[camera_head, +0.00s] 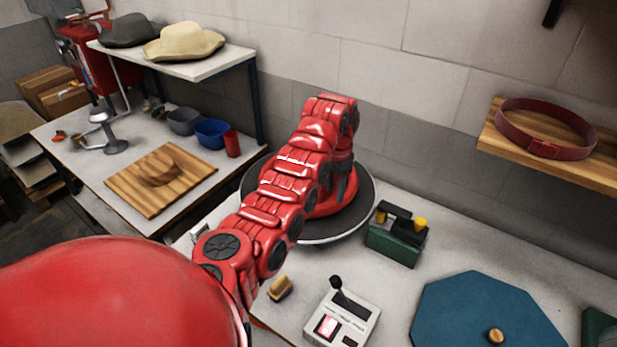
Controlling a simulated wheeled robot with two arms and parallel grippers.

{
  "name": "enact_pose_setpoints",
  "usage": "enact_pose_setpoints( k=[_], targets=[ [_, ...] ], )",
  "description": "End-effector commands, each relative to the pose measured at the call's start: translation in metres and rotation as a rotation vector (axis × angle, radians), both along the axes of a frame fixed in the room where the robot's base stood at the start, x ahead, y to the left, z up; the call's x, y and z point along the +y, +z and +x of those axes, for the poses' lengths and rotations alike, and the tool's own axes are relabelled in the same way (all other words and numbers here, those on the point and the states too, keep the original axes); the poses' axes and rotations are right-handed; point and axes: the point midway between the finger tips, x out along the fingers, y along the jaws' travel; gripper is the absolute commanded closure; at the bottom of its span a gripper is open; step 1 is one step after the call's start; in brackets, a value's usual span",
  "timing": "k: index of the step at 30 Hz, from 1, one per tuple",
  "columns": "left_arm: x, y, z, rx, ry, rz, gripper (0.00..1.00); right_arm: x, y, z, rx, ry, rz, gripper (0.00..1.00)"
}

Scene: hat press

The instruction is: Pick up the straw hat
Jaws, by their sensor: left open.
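The cream straw hat (184,41) lies brim down on the white upper shelf (190,70) at the upper left. A dark grey hat (127,30) lies just left of it. My left arm, red, reaches from the lower left to the middle. Its gripper (345,184) is open, pointing down over the round dark plate (362,213), well right of the straw hat and apart from it. A red rounded thing under the gripper is partly hidden by my arm. My right gripper is out of view.
A wooden board (190,190), blue bowl (212,132) and red cup (232,143) are on the left bench. A control box (342,318), green device (397,240) and blue octagonal mat (455,325) are on the right bench. A wall shelf (570,172) holds a red band (510,130).

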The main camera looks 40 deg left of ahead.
Motion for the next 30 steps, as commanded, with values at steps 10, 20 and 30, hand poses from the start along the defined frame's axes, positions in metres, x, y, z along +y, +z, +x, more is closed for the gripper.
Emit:
enact_pose_setpoints(
  k=[10,20,30],
  targets=[
    [-0.002,-0.020,-0.003,0.007,0.000,-0.001,0.51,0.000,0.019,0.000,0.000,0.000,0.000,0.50],
    [-0.005,-0.064,-0.004,0.006,-0.001,-0.001,0.51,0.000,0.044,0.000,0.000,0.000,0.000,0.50],
    [-0.005,-0.066,-0.003,0.002,0.000,0.000,0.76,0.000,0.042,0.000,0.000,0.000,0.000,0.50]
  ],
)
